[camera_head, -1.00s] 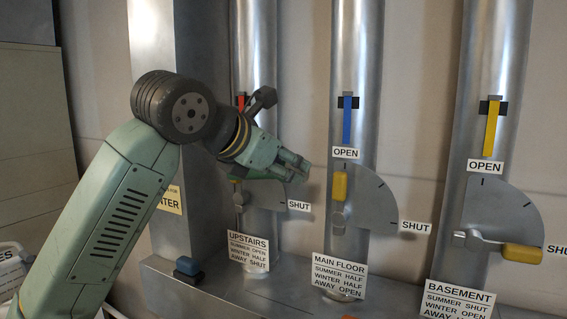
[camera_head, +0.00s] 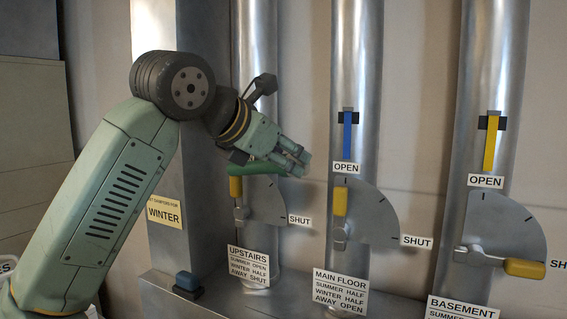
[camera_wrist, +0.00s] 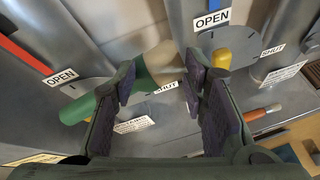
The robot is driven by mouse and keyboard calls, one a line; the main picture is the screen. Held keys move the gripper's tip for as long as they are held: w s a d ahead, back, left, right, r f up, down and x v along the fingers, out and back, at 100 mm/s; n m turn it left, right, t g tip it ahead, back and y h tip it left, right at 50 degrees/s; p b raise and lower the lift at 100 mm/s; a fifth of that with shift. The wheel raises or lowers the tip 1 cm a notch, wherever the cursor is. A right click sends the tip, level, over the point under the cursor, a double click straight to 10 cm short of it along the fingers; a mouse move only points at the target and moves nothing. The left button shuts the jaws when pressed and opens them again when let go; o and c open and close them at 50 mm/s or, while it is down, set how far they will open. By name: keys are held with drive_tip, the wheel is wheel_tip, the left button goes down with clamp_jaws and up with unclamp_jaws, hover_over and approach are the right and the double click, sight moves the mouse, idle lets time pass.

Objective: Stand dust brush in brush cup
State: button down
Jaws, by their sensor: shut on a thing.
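The dust brush has a green handle (camera_head: 262,168) and, in the wrist view, a pale tan head (camera_wrist: 162,62). My gripper (camera_head: 298,160) is shut on the brush in front of the upstairs duct. The brush lies roughly level across the fingers, and its handle (camera_wrist: 86,106) points left in the wrist view. The fingers hide part of it. I cannot make out the brush cup for sure. A white label ending in "ES" (camera_head: 6,265) shows at the left edge, cut off and partly behind my arm.
Three ducts carry damper plates with yellow handles: upstairs (camera_head: 236,187), main floor (camera_head: 340,201) and basement (camera_head: 524,268). The brush is close to the upstairs damper. A blue knob (camera_head: 188,281) sits on the lower duct. A reddish-tipped object (camera_wrist: 262,112) lies low right in the wrist view.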

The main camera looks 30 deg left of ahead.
wheel_tip(320, 180, up, 4)
drive_tip(key=shift+f, duration=0.1)
idle(0.5)
idle(0.5)
